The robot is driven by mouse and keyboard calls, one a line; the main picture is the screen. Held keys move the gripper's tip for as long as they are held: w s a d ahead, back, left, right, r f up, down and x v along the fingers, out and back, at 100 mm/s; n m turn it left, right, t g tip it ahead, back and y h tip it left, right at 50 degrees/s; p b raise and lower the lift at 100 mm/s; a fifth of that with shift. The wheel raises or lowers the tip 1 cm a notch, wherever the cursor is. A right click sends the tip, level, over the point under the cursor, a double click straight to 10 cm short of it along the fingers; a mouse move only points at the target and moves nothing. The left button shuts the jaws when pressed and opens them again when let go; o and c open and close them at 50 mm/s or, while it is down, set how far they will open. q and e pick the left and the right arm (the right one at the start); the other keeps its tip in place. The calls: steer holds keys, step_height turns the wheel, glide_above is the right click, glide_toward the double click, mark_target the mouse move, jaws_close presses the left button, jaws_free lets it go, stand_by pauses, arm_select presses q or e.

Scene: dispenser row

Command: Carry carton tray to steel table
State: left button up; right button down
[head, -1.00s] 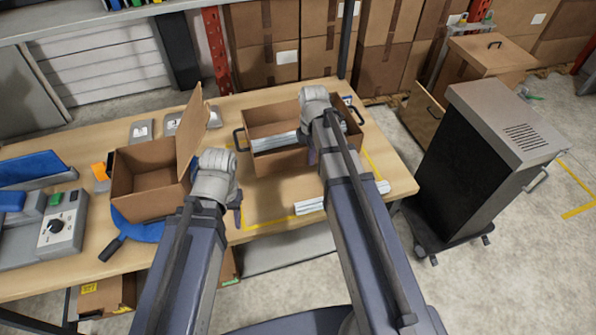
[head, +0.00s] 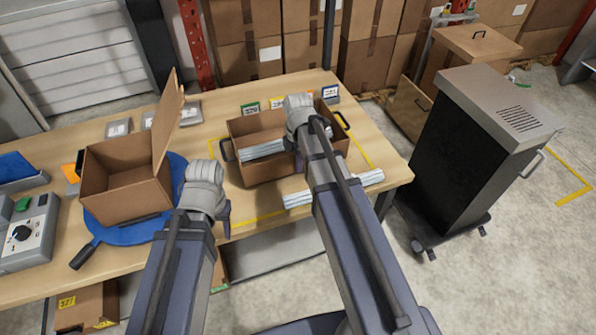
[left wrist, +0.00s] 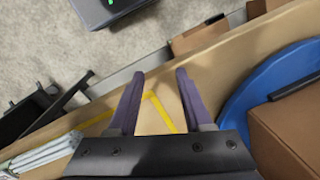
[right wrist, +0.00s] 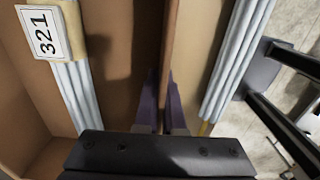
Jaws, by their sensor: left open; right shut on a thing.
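The carton tray (head: 262,172) is a brown open box with black end handles. It is on the wooden table, with white flat bundles inside. My right gripper (head: 300,160) is at its near wall. In the right wrist view, my right gripper (right wrist: 170,105) is shut on that wall (right wrist: 170,40), with the tray's inside and a "321" label to the left. My left gripper (head: 226,215) is left of the tray, near the table's front edge. In the left wrist view, my left gripper (left wrist: 157,95) is open and empty. I cannot make out a steel table for sure.
An open carton (head: 125,185) stands on a blue disc (head: 105,232) at left. A white bundle (head: 350,185) lies right of the tray. Small cards (head: 250,109) stand behind it.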

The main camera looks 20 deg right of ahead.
arm_select(q)
steer(key=shift+f+b, duration=0.4)
steer(key=shift+f, duration=0.5)
arm_select(e)
steer(key=shift+f, duration=0.95)
arm_select(q)
steer(key=shift+f, duration=0.2)
arm_select(e)
steer(key=shift+f, duration=0.15)
steer(key=c, duration=1)
jaws_free()
arm_select(q)
steer(key=shift+r, duration=0.15)
